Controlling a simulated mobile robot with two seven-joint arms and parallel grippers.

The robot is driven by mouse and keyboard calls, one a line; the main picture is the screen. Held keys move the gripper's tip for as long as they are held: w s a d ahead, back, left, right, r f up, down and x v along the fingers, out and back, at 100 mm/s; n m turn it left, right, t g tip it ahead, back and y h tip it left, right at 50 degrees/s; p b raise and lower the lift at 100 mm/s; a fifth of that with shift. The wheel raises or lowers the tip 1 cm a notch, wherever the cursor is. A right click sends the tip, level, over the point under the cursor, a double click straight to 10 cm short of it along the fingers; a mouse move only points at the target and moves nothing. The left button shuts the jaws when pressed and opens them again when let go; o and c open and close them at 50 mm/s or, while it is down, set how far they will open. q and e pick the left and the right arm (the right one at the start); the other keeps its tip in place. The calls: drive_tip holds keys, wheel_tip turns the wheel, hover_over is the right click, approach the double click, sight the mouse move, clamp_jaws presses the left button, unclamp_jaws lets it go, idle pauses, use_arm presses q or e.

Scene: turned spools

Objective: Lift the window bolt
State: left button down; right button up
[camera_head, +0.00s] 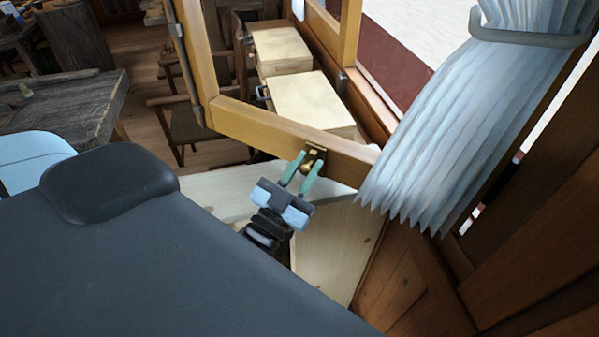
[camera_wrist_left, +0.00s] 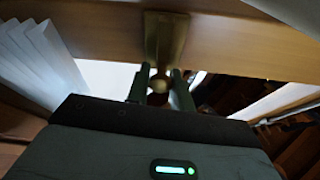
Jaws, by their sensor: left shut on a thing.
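The window bolt (camera_head: 313,156) is a small brass fitting on the lower rail of the open wooden window sash (camera_head: 250,122). In the left wrist view the bolt's brass plate (camera_wrist_left: 165,38) is on the wooden rail, with a round knob (camera_wrist_left: 158,84) below it. My left gripper (camera_head: 306,169) has its two green fingers at the bolt, shut on its knob. In the left wrist view the fingers (camera_wrist_left: 158,88) stand on both sides of the knob. The fingers hide part of the bolt. My right gripper is not in view.
A pleated pale curtain (camera_head: 465,110) hangs close on the right, gathered by a tieback (camera_head: 528,38). A pale wooden sill (camera_head: 335,235) lies below the sash. Light wooden boxes (camera_head: 310,100) stand behind it. A dark workbench (camera_head: 65,110) is at the left.

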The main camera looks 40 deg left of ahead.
use_arm(q)
drive_tip(key=shift+w+r, duration=0.1)
drive_tip(key=shift+r, duration=0.2)
drive_tip(key=c, duration=1.3)
unclamp_jaws()
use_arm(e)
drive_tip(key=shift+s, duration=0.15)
use_arm(q)
drive_tip(key=shift+f, duration=0.15)
drive_tip(key=shift+s+f, duration=0.2)
drive_tip(key=shift+s, duration=0.2)
drive_tip(key=b+v, duration=0.2)
drive_tip(key=v, duration=0.5)
drive_tip(key=shift+r, duration=0.15)
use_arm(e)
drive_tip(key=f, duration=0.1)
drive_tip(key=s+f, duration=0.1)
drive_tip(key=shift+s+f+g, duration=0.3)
